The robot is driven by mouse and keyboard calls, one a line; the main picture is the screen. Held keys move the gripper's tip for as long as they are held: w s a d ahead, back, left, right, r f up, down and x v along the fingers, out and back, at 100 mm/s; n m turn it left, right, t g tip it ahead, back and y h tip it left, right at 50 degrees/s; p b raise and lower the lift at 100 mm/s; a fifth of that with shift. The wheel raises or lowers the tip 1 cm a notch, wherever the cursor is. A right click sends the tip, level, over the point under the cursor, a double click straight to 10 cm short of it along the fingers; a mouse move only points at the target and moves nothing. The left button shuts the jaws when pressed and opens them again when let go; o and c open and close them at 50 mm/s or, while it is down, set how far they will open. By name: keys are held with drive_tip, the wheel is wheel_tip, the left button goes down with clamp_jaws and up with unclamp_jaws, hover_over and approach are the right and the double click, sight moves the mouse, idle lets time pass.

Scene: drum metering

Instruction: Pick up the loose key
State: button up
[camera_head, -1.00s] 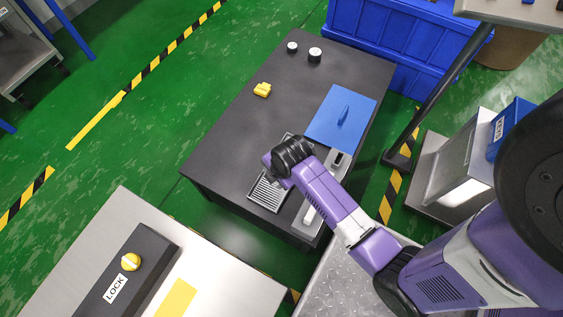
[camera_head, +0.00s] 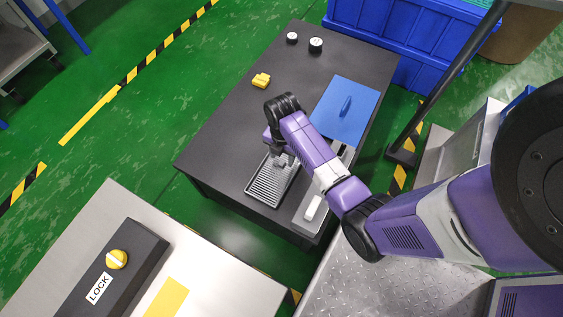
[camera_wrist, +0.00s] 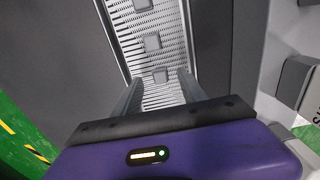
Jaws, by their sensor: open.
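No piece is plainly marked as the loose key. The wrist view shows small grey blocks, an upper one (camera_wrist: 143,4), a middle one (camera_wrist: 153,41) and a near one (camera_wrist: 161,74), on a ridged light-grey tray (camera_wrist: 122,35). The tray (camera_head: 263,192) also shows in the head view, at the table's front. My gripper (camera_wrist: 160,92) is open above the tray, with the near block showing between its fingers and nothing visibly held. In the head view my gripper (camera_head: 281,158) points down over the tray's far end, partly hidden by my arm.
The tray lies on a dark table (camera_head: 235,120). A yellow piece (camera_head: 261,80), two round black-and-white pieces (camera_head: 316,45) and a blue mat (camera_head: 337,125) with a blue upright piece (camera_head: 346,105) lie beyond. A grey fixture (camera_head: 313,208) stands right of the tray.

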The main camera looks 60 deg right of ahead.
wheel_tip(320, 180, down, 2)
drive_tip(key=shift+f, duration=0.1)
clamp_jaws()
idle(0.4)
